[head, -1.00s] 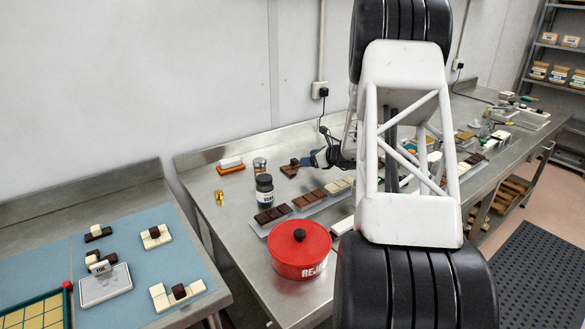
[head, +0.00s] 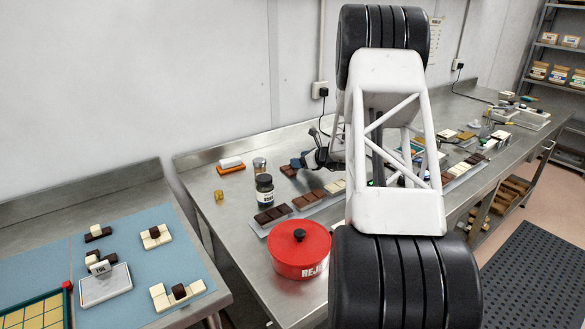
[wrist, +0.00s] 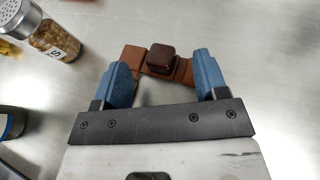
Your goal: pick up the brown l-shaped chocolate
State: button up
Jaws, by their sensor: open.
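A brown chocolate (wrist: 132,58) lies on the steel bench in the wrist view, with a darker brown raised block (wrist: 160,58) on its middle. Its full outline is partly hidden by the left finger. It also shows small in the head view (head: 288,171), just left of the fingers. My gripper (wrist: 160,66) is open in the wrist view, its blue fingertips on either side of the chocolate's near part. I cannot tell whether they touch it. In the head view my gripper (head: 301,162) is small and dark beside the chocolate.
A glass shaker (wrist: 57,42) stands left of my gripper. Left of the arm are a dark labelled jar (head: 265,191), a red lidded pot (head: 300,250) and an orange-and-white item (head: 230,165). A row of chocolate bars (head: 272,214) lies nearer. Bare steel lies right in the wrist view.

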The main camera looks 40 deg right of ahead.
jog(key=shift+x, duration=0.9)
jog(key=c, duration=1.2)
jog(key=shift+r, duration=0.15)
jog(key=shift+r, duration=0.9)
jog(key=shift+s+a+r, duration=0.15)
jog(key=shift+s+r, duration=0.1)
jog(key=shift+r, duration=0.55)
jog(key=s+a, duration=0.2)
jog(key=s, duration=0.2)
jog(key=s+a+r, duration=0.1)
jog(key=s+a, duration=0.2)
jog(key=s, duration=0.2)
jog(key=s+a, duration=0.2)
jog(key=s, duration=0.2)
jog(key=shift+s+a+r, duration=0.2)
jog(key=shift+s+a, duration=0.05)
jog(key=shift+a, duration=0.05)
